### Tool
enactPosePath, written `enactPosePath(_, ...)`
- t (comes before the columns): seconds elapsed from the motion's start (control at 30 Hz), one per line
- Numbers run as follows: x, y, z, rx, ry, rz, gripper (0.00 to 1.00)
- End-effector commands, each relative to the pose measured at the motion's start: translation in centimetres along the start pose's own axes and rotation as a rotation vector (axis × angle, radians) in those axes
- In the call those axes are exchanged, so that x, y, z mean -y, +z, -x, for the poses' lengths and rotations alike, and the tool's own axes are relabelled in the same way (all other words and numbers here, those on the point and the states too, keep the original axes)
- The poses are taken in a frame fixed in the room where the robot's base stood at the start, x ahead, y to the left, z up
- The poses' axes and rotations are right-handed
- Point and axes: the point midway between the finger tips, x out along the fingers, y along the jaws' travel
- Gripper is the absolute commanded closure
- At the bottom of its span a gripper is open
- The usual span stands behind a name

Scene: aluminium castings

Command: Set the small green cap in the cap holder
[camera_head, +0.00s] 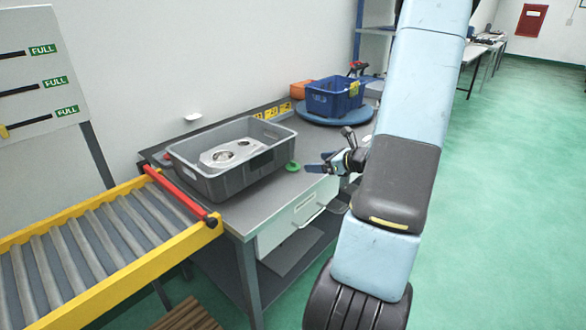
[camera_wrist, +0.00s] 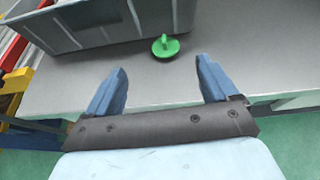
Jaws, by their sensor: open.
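The small green cap (camera_head: 292,167) lies on the grey workbench, just right of the grey bin. In the wrist view the green cap (camera_wrist: 165,47) has a raised knob and sits close to the bin's wall, ahead of my fingers. My gripper (camera_head: 318,163) is above the bench near its front edge, to the right of the cap. In the wrist view my gripper (camera_wrist: 158,82) has its two blue fingers wide apart with nothing between them. I cannot make out a cap holder for certain in either view.
The grey bin (camera_head: 213,184) holds a metal casting (camera_head: 222,156). A blue crate (camera_head: 335,97) stands on a round blue turntable (camera_head: 310,116) behind. A yellow roller conveyor (camera_head: 95,250) with a red bar (camera_head: 180,195) adjoins the bench's left. Bare bench top (camera_wrist: 130,80) surrounds the cap's near side.

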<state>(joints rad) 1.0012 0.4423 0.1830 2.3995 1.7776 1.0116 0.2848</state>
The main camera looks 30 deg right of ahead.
Motion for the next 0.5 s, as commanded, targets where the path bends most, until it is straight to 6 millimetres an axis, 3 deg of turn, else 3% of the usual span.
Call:
enactPosePath(0.17, 0.8, -0.7, -0.8, 0.005, -0.023, -0.035, 0.13)
enactPosePath(0.5, 0.9, -0.7, -6.4, 0.005, -0.023, -0.034, 0.13)
